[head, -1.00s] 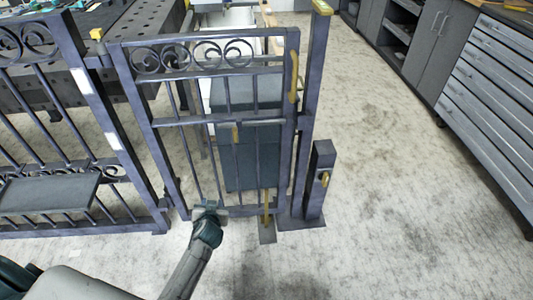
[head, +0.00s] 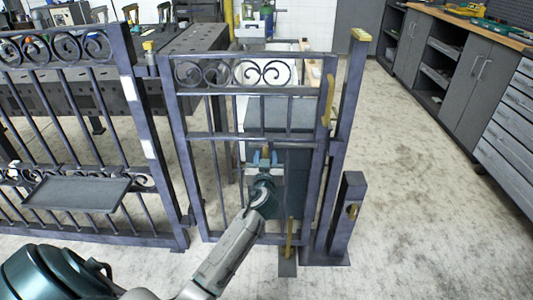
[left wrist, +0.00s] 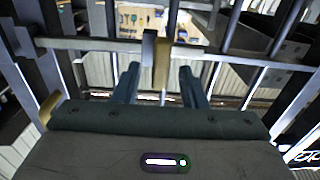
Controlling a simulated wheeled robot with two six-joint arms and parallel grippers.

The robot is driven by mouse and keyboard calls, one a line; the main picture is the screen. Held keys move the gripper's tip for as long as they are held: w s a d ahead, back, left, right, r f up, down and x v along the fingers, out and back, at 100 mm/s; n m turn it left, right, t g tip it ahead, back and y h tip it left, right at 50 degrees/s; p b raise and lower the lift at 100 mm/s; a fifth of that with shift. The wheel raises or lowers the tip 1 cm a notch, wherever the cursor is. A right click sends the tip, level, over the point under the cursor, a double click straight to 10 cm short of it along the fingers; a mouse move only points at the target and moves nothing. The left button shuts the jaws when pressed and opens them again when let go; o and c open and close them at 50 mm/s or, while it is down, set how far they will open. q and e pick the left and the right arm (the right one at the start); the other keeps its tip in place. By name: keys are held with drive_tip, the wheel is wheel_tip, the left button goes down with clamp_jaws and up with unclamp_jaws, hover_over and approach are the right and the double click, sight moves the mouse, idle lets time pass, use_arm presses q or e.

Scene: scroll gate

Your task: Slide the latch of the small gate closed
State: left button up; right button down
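The small gate (head: 183,150) is a dark purple-grey metal frame with scrollwork on top. A small brass latch handle (head: 265,152) sits near its middle rail; it also shows in the left wrist view (left wrist: 162,65), beside a grey block (left wrist: 148,50). My left gripper (head: 264,160) is in front of the middle rail. In the left wrist view its two dark fingers (left wrist: 158,82) are apart, with the brass handle between them and a visible gap on both sides. I cannot tell the latch bar's exact position. My right gripper is not in view.
A brass pull handle (head: 327,100) is on the gate's right upright, beside a tall post (head: 349,110). A brass rod (head: 289,238) stands at the gate's foot. A short post (head: 348,215) is at right. A fence panel with a tray (head: 75,193) is at left. Floor at right is clear.

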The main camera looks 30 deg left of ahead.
use_arm(q)
drive_tip(key=shift+x, duration=1.35)
clamp_jaws()
